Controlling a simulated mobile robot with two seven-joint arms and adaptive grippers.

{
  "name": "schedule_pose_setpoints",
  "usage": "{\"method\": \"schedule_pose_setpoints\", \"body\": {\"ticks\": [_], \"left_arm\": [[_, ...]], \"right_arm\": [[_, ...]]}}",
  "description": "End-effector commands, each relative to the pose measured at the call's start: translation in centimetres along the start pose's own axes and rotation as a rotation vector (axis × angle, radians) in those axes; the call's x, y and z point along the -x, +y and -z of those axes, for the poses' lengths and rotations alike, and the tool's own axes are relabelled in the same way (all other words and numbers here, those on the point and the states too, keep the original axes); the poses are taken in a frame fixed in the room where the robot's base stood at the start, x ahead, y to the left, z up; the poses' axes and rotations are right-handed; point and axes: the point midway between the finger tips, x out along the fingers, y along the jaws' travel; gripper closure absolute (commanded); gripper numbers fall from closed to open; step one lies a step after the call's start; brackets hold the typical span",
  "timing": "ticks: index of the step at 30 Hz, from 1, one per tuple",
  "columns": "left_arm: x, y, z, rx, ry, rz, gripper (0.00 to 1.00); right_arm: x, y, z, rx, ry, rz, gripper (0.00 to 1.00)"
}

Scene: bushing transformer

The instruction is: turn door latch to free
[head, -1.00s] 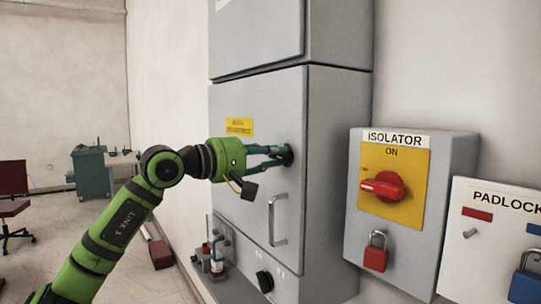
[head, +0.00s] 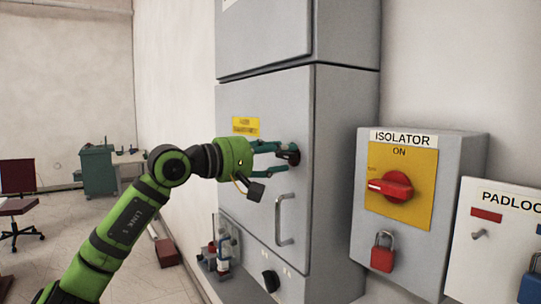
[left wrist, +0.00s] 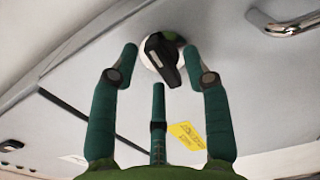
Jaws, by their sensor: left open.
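The door latch (left wrist: 164,58) is a black knob with a pale mark on a round light plate, seen in the left wrist view between my fingertips. In the head view the latch (head: 294,154) is a dark round spot near the right edge of the grey cabinet door (head: 262,100), partly hidden by my fingers. My left gripper (head: 278,153) is open at the latch; it also shows in the left wrist view (left wrist: 168,66), with fingers on both sides of the knob and a third below. Contact with the knob cannot be told. My right gripper is not in view.
A metal door handle (head: 285,219) sits below the latch. A yellow label (head: 245,126) is on the door. An isolator box (head: 412,210) with a red switch and red padlock stands at right, beside a padlock board (head: 496,235). A dark knob (head: 270,281) is below the door.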

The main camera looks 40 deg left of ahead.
Motion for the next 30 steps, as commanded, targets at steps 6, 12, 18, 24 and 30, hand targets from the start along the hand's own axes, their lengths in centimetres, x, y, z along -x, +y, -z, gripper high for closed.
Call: {"method": "schedule_pose_setpoints", "body": {"ticks": [6,12,18,24,30], "left_arm": [[2.2,-0.1,0.2,-0.003,0.005,0.003,0.52],[5.2,-0.3,0.2,-0.001,0.006,0.008,0.52],[6.5,-0.4,0.3,0.001,0.004,0.005,0.52],[7.1,-0.1,0.1,-0.002,0.004,0.005,0.52],[8.0,0.2,-0.5,-0.013,-0.012,0.006,0.52]], "right_arm": [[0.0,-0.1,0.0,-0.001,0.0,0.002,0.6],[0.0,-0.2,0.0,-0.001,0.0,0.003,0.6],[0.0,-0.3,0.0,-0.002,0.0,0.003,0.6],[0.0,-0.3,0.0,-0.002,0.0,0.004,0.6],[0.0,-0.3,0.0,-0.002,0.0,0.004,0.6]]}}
